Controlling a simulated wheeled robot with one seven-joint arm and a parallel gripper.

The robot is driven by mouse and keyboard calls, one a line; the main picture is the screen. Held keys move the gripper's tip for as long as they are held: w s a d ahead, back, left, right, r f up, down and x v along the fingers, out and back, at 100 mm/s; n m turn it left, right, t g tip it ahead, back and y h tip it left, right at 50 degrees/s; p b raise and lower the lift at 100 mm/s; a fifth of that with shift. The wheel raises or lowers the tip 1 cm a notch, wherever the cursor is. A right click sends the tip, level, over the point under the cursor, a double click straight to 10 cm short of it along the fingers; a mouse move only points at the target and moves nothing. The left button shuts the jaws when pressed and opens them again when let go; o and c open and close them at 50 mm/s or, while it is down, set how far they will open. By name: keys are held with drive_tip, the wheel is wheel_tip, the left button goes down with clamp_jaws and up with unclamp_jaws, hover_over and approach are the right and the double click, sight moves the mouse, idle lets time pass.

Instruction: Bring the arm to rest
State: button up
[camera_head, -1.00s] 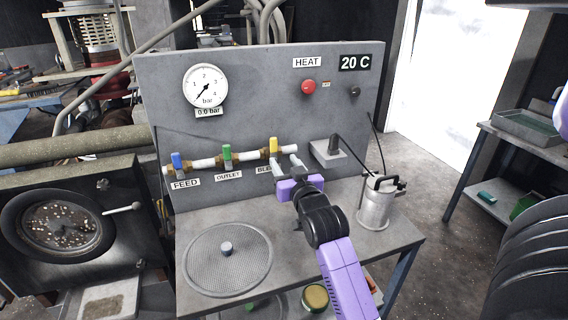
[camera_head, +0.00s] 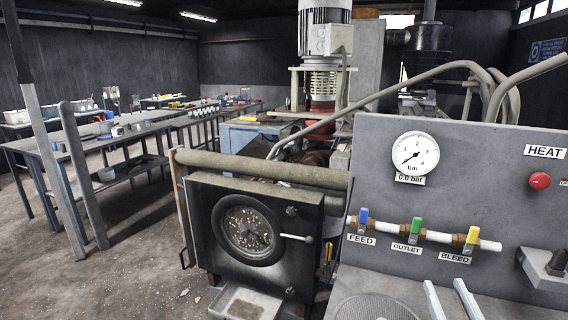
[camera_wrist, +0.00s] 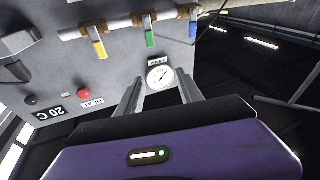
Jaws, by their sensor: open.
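My gripper (camera_head: 453,300) shows at the bottom right of the head view as two pale fingers, apart and empty, in front of the panel below the BLEED label. In the wrist view my gripper (camera_wrist: 160,88) is open, with nothing between the fingers; the round gauge shows beyond them. The grey panel (camera_head: 480,140) carries a pressure gauge (camera_head: 415,157) reading 0.0 bar. Its pipe has a blue FEED valve (camera_head: 363,217), a green OUTLET valve (camera_head: 416,226) and a yellow BLEED valve (camera_head: 472,236). The rest of my arm is out of the head view.
A dark box with a round window (camera_head: 247,229) stands left of the panel, with a tray (camera_head: 245,303) below it. A thick pipe (camera_head: 260,168) runs above the box. Long workbenches (camera_head: 120,140) stand at the back left. Open floor (camera_head: 110,270) lies at the left.

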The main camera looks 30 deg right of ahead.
drive_tip(key=s+a+f+n+t+y, duration=0.1)
drive_tip(key=s+a+f+n+y, duration=0.2)
drive_tip(key=a, duration=0.6)
drive_tip(key=s+a+f+n+y, duration=0.1)
drive_tip(key=s+a+f+y, duration=0.3)
drive_tip(key=a, duration=0.5)
drive_tip(key=s+a+f+n+g+y, duration=0.1)
drive_tip(key=s+a+f+g+y, duration=0.2)
drive_tip(key=s+a, duration=0.6)
drive_tip(key=s+y, duration=0.1)
drive_tip(key=s, duration=0.3)
drive_tip(key=shift+a+f, duration=0.3)
drive_tip(key=shift+a, duration=0.1)
drive_tip(key=shift+c, duration=0.4)
